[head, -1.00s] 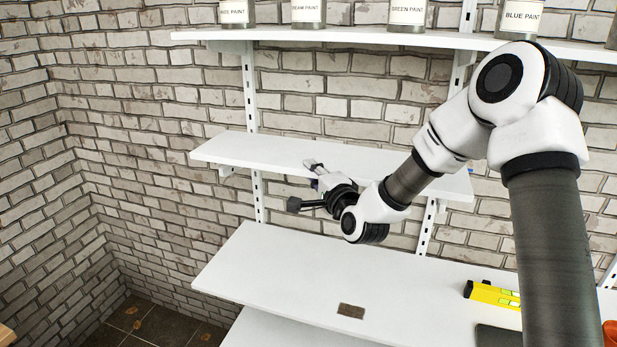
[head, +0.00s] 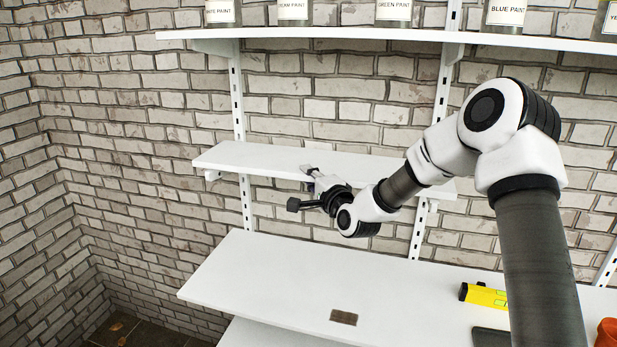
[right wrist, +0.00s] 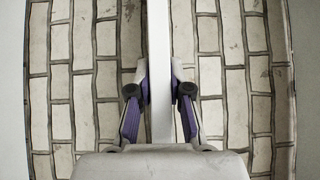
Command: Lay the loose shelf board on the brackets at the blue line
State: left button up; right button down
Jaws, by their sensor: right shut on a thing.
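The white shelf board (head: 255,160) is level at mid-height in front of the brick wall, between the upper shelf and the worktop. My right gripper (head: 310,171) is shut on its front edge. In the right wrist view the board (right wrist: 159,75) is a pale edge-on strip between the two fingers (right wrist: 159,95). A left bracket (head: 212,175) and a right bracket (head: 424,207) show under the board near its ends. I cannot tell whether the board touches them. I see no blue line. My left gripper is not in view.
An upper shelf (head: 330,33) with several paint jars runs above. The white worktop (head: 260,280) below holds a brown block (head: 343,317), a yellow level (head: 483,295), a dark flat item (head: 490,337) and an orange object (head: 607,334). The worktop's left part is clear.

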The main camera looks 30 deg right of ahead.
jog(key=shift+f+b, duration=0.3)
jog(key=shift+f, duration=0.05)
dwell(0.6)
jog(key=c, duration=1)
grip_release()
jog(key=shift+s+f, duration=0.1)
jog(key=shift+s, duration=0.05)
jog(key=s+a, duration=0.1)
jog(key=s, duration=1.1)
jog(key=shift+a, duration=0.3)
jog(key=shift+w, duration=0.1)
